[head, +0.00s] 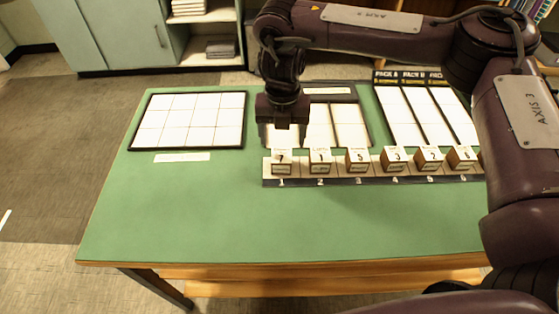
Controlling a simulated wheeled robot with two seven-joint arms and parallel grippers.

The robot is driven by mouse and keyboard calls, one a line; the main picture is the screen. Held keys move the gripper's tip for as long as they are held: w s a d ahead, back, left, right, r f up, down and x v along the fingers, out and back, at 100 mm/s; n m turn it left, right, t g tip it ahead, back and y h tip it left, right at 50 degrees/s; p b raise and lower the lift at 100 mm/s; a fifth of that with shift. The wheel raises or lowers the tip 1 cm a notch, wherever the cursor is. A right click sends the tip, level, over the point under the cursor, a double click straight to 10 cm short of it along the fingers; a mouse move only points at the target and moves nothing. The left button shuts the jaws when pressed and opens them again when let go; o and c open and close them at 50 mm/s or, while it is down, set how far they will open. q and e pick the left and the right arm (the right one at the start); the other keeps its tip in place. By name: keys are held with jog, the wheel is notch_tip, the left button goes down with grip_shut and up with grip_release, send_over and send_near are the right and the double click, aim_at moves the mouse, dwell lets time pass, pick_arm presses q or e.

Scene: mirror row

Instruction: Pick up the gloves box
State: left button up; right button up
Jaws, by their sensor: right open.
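My left gripper is not in view.
A white gridded tray (147,120) with a dark rim lies at the left of the green table (190,215). White panels (351,126) lie behind the row, and lettered columns (397,110) at the back right. My right arm covers the right side. The table's front left is clear.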

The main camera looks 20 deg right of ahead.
aim_at(282, 152)
jog(key=shift+s+f, duration=0.2)
jog(key=shift+f, duration=0.7)
notch_tip(282, 152, down, 5)
jog(key=shift+w+r+p, duration=0.1)
jog(key=shift+r+p, duration=0.05)
jog(key=shift+p, duration=0.2)
jog(key=c, duration=1.1)
jog(key=shift+r, duration=0.1)
